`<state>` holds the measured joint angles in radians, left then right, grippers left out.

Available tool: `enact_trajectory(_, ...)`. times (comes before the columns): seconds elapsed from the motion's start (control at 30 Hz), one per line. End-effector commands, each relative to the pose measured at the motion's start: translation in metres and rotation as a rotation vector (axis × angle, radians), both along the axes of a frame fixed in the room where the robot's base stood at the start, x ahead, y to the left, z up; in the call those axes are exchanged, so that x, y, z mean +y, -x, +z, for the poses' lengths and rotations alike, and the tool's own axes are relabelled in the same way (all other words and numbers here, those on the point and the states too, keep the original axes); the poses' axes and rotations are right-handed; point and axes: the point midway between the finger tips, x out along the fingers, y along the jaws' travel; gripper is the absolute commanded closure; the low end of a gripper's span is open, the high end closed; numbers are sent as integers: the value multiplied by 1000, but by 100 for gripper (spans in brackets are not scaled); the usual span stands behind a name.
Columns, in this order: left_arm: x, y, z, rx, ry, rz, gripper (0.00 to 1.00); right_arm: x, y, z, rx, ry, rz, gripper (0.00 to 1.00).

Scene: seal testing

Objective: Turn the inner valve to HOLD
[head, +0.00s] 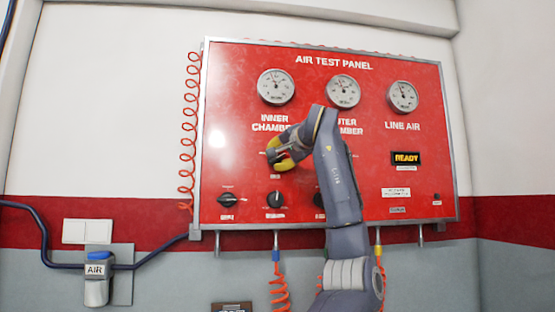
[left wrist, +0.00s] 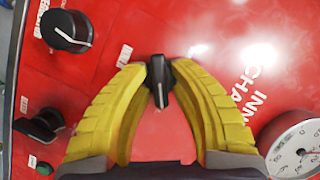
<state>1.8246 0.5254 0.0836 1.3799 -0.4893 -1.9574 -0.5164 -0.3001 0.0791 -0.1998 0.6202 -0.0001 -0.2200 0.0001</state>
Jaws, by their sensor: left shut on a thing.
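The red air test panel (head: 240,90) hangs on the wall, with an INNER CHAMBER label (head: 270,122) under its left gauge. My left gripper (head: 277,158) is at the panel just below that label. In the left wrist view, its yellow fingers (left wrist: 158,85) close around a small black valve knob (left wrist: 157,72). The knob's pale pointer line points toward the bottom of that view. In the head view the gripper hides most of this knob, and its position labels cannot be read. My right gripper is not in view.
Below are more black knobs, at the left (head: 227,200) and middle (head: 275,199), with a third (head: 319,200) partly behind my arm. Three gauges line the top, including the inner chamber gauge (head: 276,87). A READY display (head: 406,158) is at the right. Red coiled hose (head: 188,130) hangs at the left edge.

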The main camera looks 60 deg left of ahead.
Motion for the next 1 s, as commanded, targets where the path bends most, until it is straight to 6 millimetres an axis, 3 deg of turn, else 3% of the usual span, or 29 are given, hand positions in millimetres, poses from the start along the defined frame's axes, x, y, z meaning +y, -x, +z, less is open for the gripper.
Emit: enact_trajectory(1.0,1,3,-4,-789,253,7,100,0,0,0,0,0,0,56)
